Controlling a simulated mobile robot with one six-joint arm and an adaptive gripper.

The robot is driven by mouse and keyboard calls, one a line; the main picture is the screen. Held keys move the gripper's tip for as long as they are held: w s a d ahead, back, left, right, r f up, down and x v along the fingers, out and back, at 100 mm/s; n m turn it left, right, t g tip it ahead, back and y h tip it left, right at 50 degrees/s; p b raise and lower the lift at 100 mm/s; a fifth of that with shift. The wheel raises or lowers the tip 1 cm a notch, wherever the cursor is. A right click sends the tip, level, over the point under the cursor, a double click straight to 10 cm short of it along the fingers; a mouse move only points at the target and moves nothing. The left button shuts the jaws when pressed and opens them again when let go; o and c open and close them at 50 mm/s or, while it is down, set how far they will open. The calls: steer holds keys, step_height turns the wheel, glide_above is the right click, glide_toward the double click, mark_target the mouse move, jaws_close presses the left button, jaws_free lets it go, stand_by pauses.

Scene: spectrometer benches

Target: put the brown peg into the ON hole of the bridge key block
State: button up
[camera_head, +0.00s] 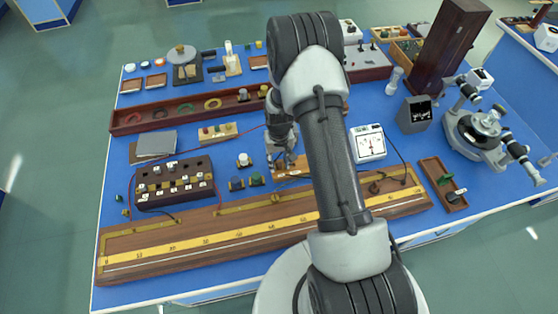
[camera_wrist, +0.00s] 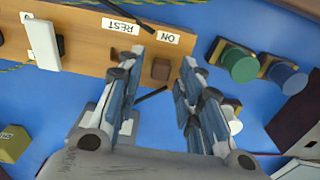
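In the head view the block (camera_head: 293,166) is partly hidden by my arm. The brown peg (camera_wrist: 160,69) is a small square-topped piece beside the ON label (camera_wrist: 168,38). My gripper (camera_wrist: 161,62) is open, with one finger on each side of the peg and a visible gap to both. It also shows in the head view (camera_head: 283,164), low over the block.
A white lever piece (camera_wrist: 43,45) stands on the block's left part. A green knob (camera_wrist: 239,64) and a blue knob (camera_wrist: 288,77) are close right of the gripper. A white meter (camera_head: 369,143) and a long scale board (camera_head: 200,240) are nearby.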

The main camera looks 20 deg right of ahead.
steer(key=shift+o, duration=0.4)
step_height(320, 180, up, 12)
stand_by(0.4)
stand_by(0.3)
